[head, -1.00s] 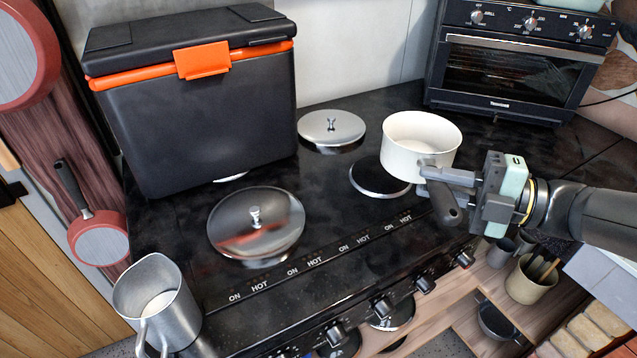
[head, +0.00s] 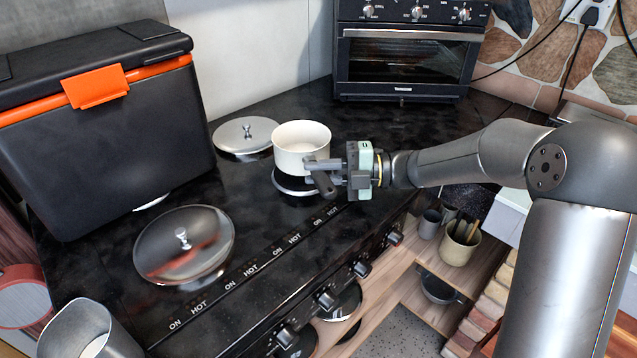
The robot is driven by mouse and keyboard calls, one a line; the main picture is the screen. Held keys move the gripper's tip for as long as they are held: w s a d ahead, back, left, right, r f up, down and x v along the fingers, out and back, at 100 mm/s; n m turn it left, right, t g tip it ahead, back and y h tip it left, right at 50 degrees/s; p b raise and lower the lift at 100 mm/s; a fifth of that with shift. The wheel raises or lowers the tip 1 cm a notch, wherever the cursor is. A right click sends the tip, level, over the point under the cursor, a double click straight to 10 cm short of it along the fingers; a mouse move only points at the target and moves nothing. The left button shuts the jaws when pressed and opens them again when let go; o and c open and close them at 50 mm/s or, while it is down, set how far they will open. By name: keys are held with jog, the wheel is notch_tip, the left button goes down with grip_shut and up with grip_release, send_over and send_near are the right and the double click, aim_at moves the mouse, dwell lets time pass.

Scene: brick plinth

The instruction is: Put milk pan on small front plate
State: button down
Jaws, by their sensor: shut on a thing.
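The milk pan (head: 301,148) is cream white with a dark handle (head: 325,184) that angles down toward the stove's front. My gripper (head: 322,166) is shut on the pan near the base of the handle, on its right side. The pan appears upright. The small front plate (head: 289,187) is a dark disc with a bright rim. The pan overlaps its far part in the picture, so only its near part shows. I cannot tell whether the pan touches it or hangs just above it.
A metal lid (head: 184,246) lies on the front left of the stove (head: 240,205), another lid (head: 245,137) behind. A black cooler box (head: 105,140) stands at left, a toaster oven (head: 407,62) at the back. A metal jug (head: 85,335) is at lower left.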

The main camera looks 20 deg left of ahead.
jog(key=shift+w+a+f, duration=0.1)
jog(key=shift+w+f, duration=0.05)
jog(key=shift+f, duration=0.05)
jog(key=shift+w+f, duration=0.1)
jog(key=shift+f, duration=1.55)
jog(key=shift+f, duration=0.2)
jog(key=c, duration=1.3)
grip_release()
jog(key=shift+c, duration=0.2)
jog(key=shift+r, duration=0.15)
